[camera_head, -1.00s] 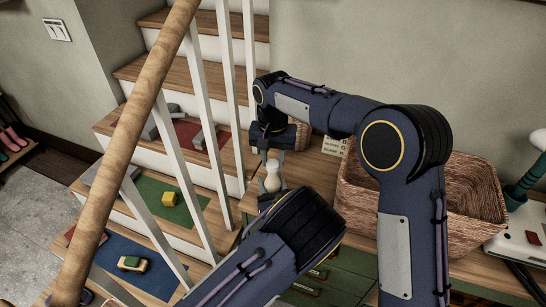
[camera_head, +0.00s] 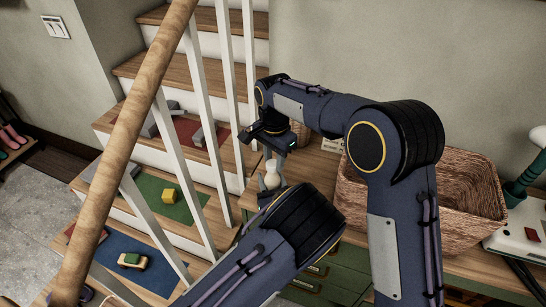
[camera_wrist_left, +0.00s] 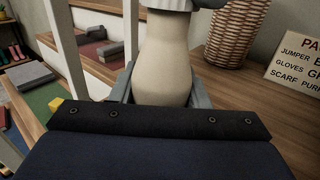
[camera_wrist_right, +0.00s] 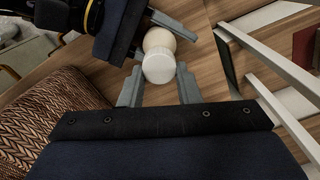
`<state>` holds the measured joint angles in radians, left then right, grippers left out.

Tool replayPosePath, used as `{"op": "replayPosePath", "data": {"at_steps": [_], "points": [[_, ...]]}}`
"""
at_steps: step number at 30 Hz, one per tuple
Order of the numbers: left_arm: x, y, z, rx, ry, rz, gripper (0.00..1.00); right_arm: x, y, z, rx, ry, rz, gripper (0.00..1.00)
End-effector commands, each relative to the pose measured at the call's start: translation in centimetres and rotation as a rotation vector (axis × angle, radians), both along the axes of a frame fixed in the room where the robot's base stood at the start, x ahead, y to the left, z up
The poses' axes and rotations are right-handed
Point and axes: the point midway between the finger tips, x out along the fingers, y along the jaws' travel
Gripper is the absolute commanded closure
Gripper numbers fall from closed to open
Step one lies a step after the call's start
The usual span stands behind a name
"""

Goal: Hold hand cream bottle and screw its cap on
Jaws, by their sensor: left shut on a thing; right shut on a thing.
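The hand cream bottle (camera_wrist_left: 165,62) is cream coloured and stands upright in the left wrist view. My left gripper (camera_wrist_left: 163,88) is shut on its body from both sides. The white ribbed cap (camera_wrist_right: 159,68) sits at the top of the bottle, and my right gripper (camera_wrist_right: 160,78) is shut on it from above. In the head view the bottle (camera_head: 271,180) is small, between my right gripper (camera_head: 273,162) above and my left gripper (camera_head: 269,192) below. Whether the cap's thread is engaged cannot be told.
A large woven basket (camera_head: 455,228) stands to the right on the wooden bench top, behind my right arm. A wooden handrail (camera_head: 125,150) with white balusters separates the bench from the stairs at left. A lettered sign (camera_wrist_left: 294,62) stands near a smaller wicker basket (camera_wrist_left: 232,35).

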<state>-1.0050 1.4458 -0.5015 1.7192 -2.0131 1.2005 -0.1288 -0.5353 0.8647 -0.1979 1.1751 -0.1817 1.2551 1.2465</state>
Motion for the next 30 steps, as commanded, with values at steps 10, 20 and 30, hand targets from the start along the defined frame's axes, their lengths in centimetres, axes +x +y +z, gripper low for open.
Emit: {"op": "replayPosePath", "data": {"at_steps": [10, 20, 30], "points": [[0.0, 0.01, -0.02, 0.0, 0.0, 0.0, 1.0, -0.52, -0.15, 0.0, 0.0, -0.002, -0.749, 0.91], [-0.01, 0.0, -0.03, 0.001, 0.001, 0.0, 1.0, -0.52, -0.17, 0.0, 0.002, -0.002, -0.809, 0.91], [-0.01, -0.01, -0.02, 0.0, 0.001, 0.0, 1.0, -0.53, -0.19, 0.0, 0.001, -0.001, -0.807, 0.48]]}}
